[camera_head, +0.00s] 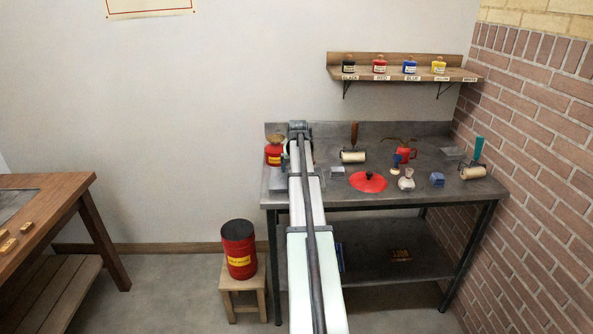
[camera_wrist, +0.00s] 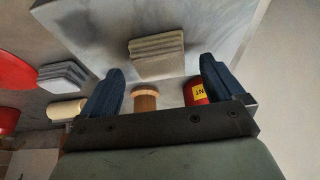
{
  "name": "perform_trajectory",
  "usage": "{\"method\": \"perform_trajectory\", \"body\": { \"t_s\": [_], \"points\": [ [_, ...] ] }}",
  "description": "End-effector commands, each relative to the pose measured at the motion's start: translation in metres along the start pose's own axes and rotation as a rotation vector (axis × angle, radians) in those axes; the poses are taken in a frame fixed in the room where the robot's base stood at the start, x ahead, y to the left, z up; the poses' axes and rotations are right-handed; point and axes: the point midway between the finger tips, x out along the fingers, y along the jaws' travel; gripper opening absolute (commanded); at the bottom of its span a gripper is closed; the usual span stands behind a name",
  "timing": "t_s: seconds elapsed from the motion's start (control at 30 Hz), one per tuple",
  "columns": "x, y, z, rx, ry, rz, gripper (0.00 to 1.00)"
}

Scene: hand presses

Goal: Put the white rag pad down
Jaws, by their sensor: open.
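The white rag pad (camera_wrist: 157,56) looks like a folded off-white stack in the wrist view. It rests at the edge of a pale grey slab (camera_wrist: 180,20), and I cannot tell exactly how much of it the slab bears. My gripper (camera_wrist: 161,66) is open; its two blue fingers stand to either side of the pad, with gaps and no visible grip. In the head view my gripper (camera_head: 299,135) is over the left part of the metal bench (camera_head: 345,197), and my arm hides the pad there.
A red can (camera_wrist: 195,93) and a wooden-handled piece (camera_wrist: 146,98) stand close by the fingers. A grey folded pad (camera_wrist: 62,76) lies to the side.

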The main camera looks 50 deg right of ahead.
Motion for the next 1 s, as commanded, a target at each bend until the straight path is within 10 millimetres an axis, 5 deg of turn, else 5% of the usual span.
{"method": "perform_trajectory", "body": {
  "t_s": [0.5,1.0],
  "points": [
    [-0.086,0.0,0.0,-0.001,0.001,0.0,0.95],
    [-0.102,0.0,0.0,-0.001,-0.001,0.0,0.95]
  ]
}}
